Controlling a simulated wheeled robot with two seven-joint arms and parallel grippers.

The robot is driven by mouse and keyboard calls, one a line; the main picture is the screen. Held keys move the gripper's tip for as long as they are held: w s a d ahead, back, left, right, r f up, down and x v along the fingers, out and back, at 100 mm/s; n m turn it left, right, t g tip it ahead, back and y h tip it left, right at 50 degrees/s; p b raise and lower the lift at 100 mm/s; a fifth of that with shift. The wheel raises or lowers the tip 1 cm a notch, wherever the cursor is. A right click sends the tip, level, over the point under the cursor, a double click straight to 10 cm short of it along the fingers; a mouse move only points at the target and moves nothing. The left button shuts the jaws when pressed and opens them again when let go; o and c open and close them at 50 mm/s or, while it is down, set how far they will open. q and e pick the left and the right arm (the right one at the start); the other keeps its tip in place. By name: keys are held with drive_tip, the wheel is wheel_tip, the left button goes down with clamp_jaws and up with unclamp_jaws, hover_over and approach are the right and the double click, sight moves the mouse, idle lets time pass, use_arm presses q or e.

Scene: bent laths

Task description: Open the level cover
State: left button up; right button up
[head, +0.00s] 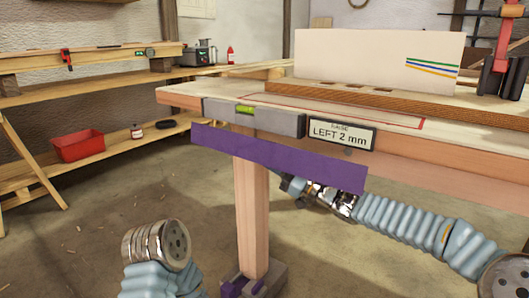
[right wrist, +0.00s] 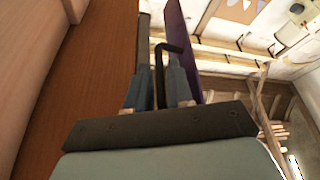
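The level (head: 285,122) is a grey bar with a yellow-green vial (head: 246,110) showing, set along the near edge of the pale workbench. The purple cover (head: 280,158) is a long flap in front of and below it, leaving the vial exposed. In the right wrist view the cover (right wrist: 180,35) shows edge-on beside a dark bent handle (right wrist: 170,46). My right gripper (right wrist: 160,85) appears shut on this handle, its fingers either side of one bar. In the head view the cover partly hides that gripper. My left arm shows at lower left; its gripper is out of view.
A sign reading "RAISE LEFT 2 mm" (head: 342,136) stands on the bench edge right of the level. A white board (head: 375,58) with coloured bent strips stands behind. A wooden leg (head: 251,205) is below. A red bin (head: 78,142) sits on the left shelf.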

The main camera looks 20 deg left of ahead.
drive_tip(key=shift+x, duration=0.9)
clamp_jaws()
